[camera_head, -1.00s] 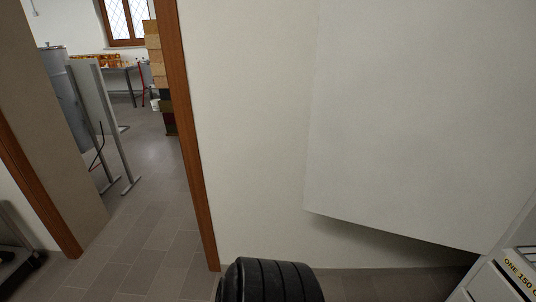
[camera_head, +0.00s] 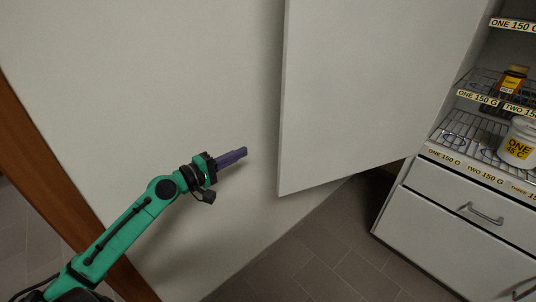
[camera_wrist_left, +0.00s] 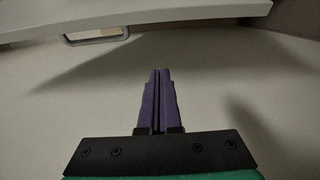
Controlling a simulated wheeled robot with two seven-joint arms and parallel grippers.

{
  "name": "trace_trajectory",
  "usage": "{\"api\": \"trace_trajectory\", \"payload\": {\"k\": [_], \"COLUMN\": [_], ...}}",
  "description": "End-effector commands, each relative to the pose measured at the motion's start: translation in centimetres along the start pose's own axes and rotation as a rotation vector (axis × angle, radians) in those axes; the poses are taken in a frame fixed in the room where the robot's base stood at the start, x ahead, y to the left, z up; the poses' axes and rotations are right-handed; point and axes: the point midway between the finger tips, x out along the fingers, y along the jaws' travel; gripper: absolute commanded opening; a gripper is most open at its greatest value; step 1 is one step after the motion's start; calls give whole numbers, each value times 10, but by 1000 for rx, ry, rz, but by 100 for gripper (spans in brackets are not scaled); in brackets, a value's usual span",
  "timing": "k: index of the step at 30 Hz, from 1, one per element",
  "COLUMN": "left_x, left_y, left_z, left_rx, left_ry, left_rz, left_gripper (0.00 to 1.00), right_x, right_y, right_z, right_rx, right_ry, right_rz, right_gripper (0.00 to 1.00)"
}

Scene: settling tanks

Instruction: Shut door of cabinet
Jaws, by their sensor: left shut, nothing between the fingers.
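The cabinet (camera_head: 400,205) stands at the right in the head view. Its large white door (camera_head: 365,95) is swung wide open toward the left, in front of the pale wall. My left gripper (camera_head: 245,151) is shut and empty, left of the door's free edge, with a gap between them in the picture. In the left wrist view its purple fingers (camera_wrist_left: 160,72) are pressed together before a pale surface. A pale slab edge (camera_wrist_left: 150,18) crosses the top there, with a handle-like loop (camera_wrist_left: 97,37) below it. My right gripper is out of view.
Wire shelves (camera_head: 480,145) in the cabinet hold a white bucket (camera_head: 518,143) and an amber jar (camera_head: 514,79). A drawer with a handle (camera_head: 482,214) is below. Grey floor (camera_head: 310,250) is clear under the door. A brown door frame (camera_head: 60,185) is at left.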

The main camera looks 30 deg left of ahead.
Motion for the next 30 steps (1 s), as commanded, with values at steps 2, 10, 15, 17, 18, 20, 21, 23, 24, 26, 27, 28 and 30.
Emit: {"api": "trace_trajectory", "payload": {"k": [2,10,15,17,18,20,21,23,24,26,27,28,30], "left_x": [8,56,82,91,98,96,93,90,88,86,86,85,84], "left_y": [5,6,4,4,4,7,7,7,6,4,4,3,1], "left_z": [1,-1,-1,-1,-1,8,14,22,26,32,35,36,38], "left_rx": [-2,-1,-1,0,0,0,0,-1,-1,0,0,0,0], "left_ry": [-4,3,4,3,2,0,0,-1,0,0,0,0,1], "left_rz": [3,5,5,3,3,-3,-5,-3,-3,-3,-2,-1,-1], "left_gripper": [0,0,0,0,0,0,0,0,0,0,0,0,0], "right_x": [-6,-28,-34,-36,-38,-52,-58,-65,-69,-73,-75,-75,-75], "right_y": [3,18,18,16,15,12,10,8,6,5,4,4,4], "right_z": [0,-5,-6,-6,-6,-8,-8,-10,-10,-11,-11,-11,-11], "right_rx": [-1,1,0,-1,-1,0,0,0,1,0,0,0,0], "right_ry": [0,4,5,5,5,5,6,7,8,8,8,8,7], "right_rz": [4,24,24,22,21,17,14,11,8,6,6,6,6], "right_gripper": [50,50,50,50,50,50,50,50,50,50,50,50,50]}}
